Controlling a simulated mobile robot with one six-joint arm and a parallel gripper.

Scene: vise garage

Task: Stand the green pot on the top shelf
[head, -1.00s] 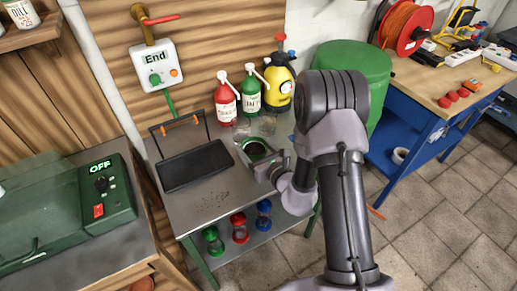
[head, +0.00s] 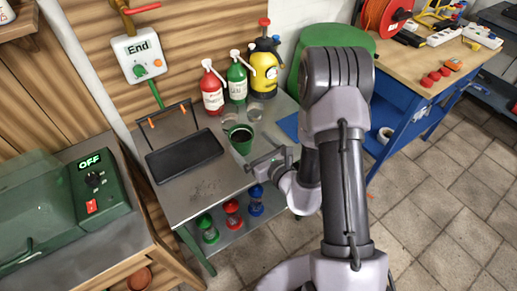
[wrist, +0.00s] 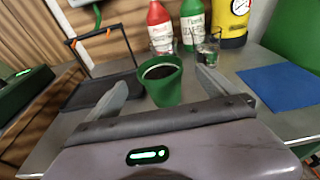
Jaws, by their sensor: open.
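The green pot (head: 240,140), dark inside, stands upright on the grey metal top (head: 205,188) of a two-level stand. In the wrist view the pot (wrist: 163,85) stands beyond my open fingers, in line with the gap between them. My gripper (head: 264,160) is open and empty, in front and to the right of the pot, apart from it. The stand's lower shelf (head: 225,243) holds green, red and blue small items. I cannot tell which surface is meant by the top shelf; a wooden wall shelf (head: 22,22) shows at upper left.
A black tray (head: 185,157) lies left of the pot. Clear glasses (head: 254,113), a red bottle (head: 212,90), a green bottle (head: 237,80) and a yellow sprayer (head: 264,72) stand behind it. A blue sheet (head: 289,126) lies at right. The front of the metal top is bare.

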